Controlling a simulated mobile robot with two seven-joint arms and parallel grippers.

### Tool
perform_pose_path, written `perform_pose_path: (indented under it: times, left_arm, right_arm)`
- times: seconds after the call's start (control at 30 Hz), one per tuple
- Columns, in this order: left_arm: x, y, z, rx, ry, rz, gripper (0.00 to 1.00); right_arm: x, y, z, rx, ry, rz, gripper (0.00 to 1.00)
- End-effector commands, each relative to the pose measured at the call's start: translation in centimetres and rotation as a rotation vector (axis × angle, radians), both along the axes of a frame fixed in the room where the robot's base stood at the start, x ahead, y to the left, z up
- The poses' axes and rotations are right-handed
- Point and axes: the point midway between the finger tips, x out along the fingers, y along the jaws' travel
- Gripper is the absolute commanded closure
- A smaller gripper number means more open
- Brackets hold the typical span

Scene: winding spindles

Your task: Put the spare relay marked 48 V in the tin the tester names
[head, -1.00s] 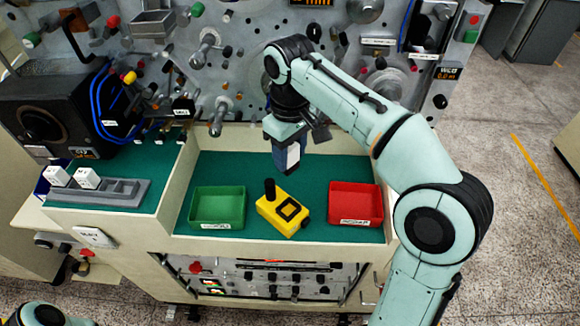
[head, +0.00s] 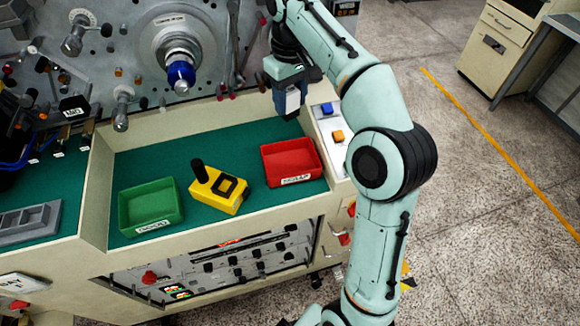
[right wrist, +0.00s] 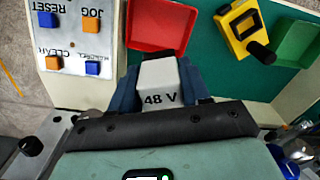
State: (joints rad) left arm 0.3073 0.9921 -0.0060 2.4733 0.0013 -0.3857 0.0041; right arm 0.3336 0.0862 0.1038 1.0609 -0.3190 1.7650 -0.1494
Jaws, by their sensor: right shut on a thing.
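My right gripper (head: 291,112) is shut on a white relay (right wrist: 160,84). The right wrist view shows "48 V" on the relay's face, between the blue fingers. In the head view the gripper is up behind the red tin (head: 291,179), and the relay is mostly hidden. The red tin also shows past the relay in the right wrist view (right wrist: 160,30). The green tin (head: 151,222) stands at the left, its label seeming to read "GOOD"; the red tin's label is too small to read surely. The yellow tester (head: 218,203) sits between the tins; its dark display is unreadable. My left gripper is out of view.
A pale button panel (head: 331,122) with blue and orange buttons stands right of the red tin. A grey slotted rack (head: 30,222) is at the far left. The machine face with a blue-tipped spindle (head: 181,74) rises behind. Green mat lies clear around the tins.

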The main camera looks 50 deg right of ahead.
Motion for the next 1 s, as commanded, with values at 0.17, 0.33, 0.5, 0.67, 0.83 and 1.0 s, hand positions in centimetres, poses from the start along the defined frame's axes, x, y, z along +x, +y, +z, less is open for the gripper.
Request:
perform_pose_path:
  times: [0.17,0.33,0.5,0.67,0.83,1.0]
  left_arm:
    - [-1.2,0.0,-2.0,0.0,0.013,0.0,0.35]
    - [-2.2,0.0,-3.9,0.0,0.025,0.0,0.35]
    - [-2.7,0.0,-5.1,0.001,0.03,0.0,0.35]
    - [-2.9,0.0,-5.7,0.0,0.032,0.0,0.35]
    - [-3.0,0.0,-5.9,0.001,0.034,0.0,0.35]
    - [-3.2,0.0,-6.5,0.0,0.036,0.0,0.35]
  right_arm:
    - [-0.3,-0.3,-3.6,0.0,0.003,-0.009,0.84]
    - [-0.3,-0.2,-8.3,0.001,0.005,-0.008,0.84]
    - [-0.3,-0.2,-12.5,0.0,0.004,-0.008,0.84]
    - [-0.2,-0.3,-14.9,-0.001,0.0,-0.008,0.84]
    - [-0.2,-0.2,-16.2,-0.001,0.0,-0.008,0.84]
    - [-0.2,-0.2,-18.9,0.0,0.001,-0.008,0.84]
